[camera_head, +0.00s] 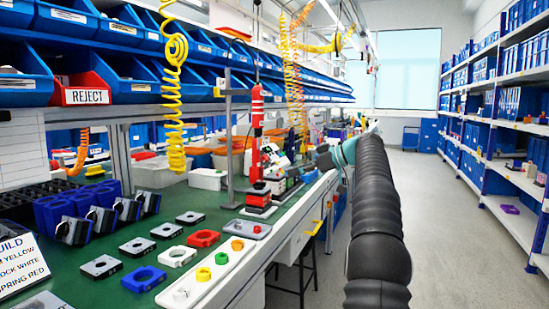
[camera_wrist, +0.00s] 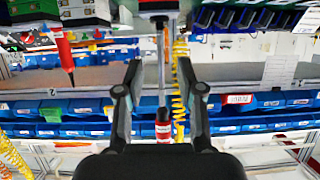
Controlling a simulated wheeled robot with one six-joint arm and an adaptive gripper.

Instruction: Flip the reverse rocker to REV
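A red electric screwdriver (camera_head: 257,108) hangs upright above the bench, left of my arm's end. A red and white cylindrical body (camera_wrist: 163,130) shows between my fingers in the wrist view, beyond them; I cannot tell whether it is the same tool. The reverse rocker and its REV mark are too small or hidden to make out in either view. My gripper (camera_wrist: 158,68) is open, its two dark fingers spread with nothing touching them. In the head view my gripper's end is small and mixed with clutter beyond the tool.
A grey stand (camera_head: 231,140) rises from the green bench (camera_head: 120,215). A red-and-black fixture (camera_head: 260,198) and a white tray (camera_head: 215,270) of coloured parts sit near its front edge. Blue bins (camera_head: 130,85) and yellow coiled hoses (camera_head: 174,90) hang above. The aisle (camera_head: 455,230) is clear.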

